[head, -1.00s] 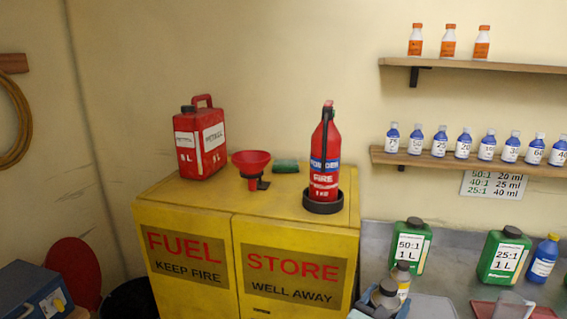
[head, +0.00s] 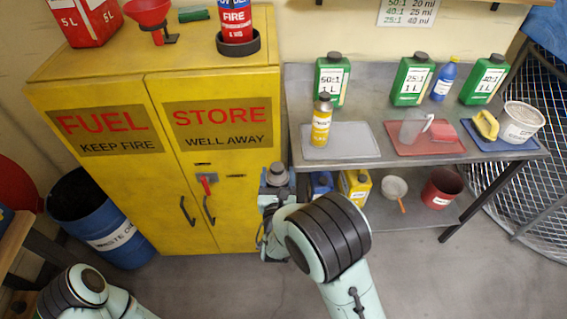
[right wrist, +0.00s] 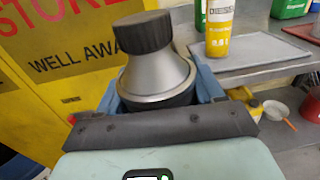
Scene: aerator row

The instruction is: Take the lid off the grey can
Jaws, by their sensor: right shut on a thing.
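The grey can (right wrist: 158,78) has a silver cone-shaped top and a ribbed black lid (right wrist: 142,32), which is on it. My right gripper (right wrist: 163,98) is shut around the can's body and holds it upright, its fingers on both sides. In the head view the can (head: 277,174) shows small in my right gripper (head: 276,188), in front of the yellow cabinet's right edge, off the bench. The lower can is hidden by my gripper. Of my left arm only links show at the lower left of the head view; its gripper is out of the picture.
The yellow cabinet (head: 170,185) stands left of the can. The grey bench (head: 365,90) is to the right, with a yellow bottle (head: 321,122) on a grey tray (head: 350,143), green jugs and a red tray (head: 425,145). A blue drum (head: 105,225) stands at left.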

